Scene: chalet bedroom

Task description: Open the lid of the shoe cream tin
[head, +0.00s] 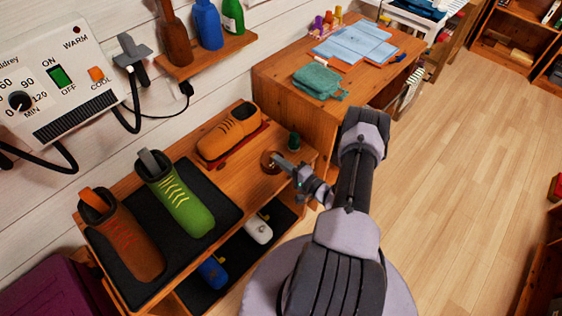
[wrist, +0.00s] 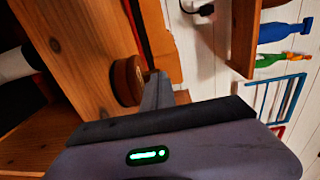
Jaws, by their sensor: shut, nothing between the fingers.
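In the wrist view the tin (wrist: 127,82) is a short brown cylinder beside the fingertips. My gripper (head: 281,160) is shut and empty, its tips at the tin's right side. In the wrist view the shut fingers (wrist: 158,88) overlap the tin's edge; I cannot tell whether they touch it. The lid's state is not clear from these views.
A small dark green object (head: 293,141) stands close behind the tin. The tan shoe (head: 229,130) rests on a red piece to its left. A green shoe (head: 178,200) and a brown shoe (head: 124,240) stand on a black mat. A wooden desk (head: 283,100) rises behind.

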